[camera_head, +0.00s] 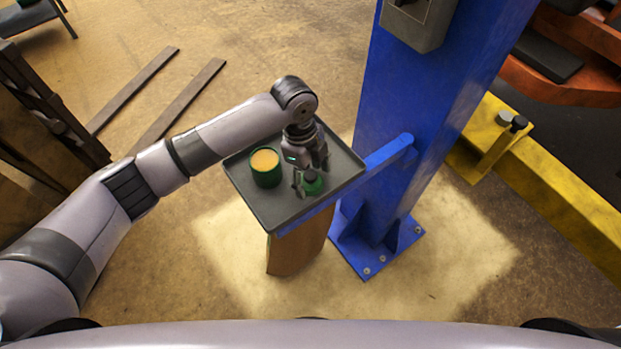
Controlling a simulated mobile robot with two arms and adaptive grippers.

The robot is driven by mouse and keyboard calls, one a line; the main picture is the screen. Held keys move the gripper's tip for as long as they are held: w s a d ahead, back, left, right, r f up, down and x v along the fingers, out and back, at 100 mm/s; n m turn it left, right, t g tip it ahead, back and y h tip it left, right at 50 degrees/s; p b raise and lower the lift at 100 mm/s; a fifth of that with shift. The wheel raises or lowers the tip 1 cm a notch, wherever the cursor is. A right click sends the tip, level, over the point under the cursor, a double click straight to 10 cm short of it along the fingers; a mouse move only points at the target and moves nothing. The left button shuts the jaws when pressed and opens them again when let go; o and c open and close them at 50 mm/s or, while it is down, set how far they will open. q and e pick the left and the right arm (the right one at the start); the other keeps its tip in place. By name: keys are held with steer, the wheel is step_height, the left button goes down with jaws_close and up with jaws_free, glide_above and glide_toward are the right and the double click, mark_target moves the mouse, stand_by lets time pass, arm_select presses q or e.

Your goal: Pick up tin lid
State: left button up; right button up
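A green tin (265,168), open at the top with yellow-orange contents, stands on the grey tray (277,215). A small green round piece, which looks like the tin lid (313,187), is on the right part of the tray, to the right of the tin. My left gripper (311,173) reaches down over the tray from above, its fingers spread apart at the lid and partly covering it. I cannot tell whether a finger touches the lid. My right gripper is out of view.
The tray is held by a blue arm (375,167) on a thick blue post (412,110) close to its right. A brown block (297,245) shows below the tray. A yellow beam (555,190) lies at the right. Planks (180,100) lie on the floor at the left.

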arm_select(q)
steer(key=shift+c, duration=1.3)
steer(key=c, duration=0.7)
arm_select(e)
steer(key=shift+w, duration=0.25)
arm_select(q)
steer(key=shift+r, duration=0.1)
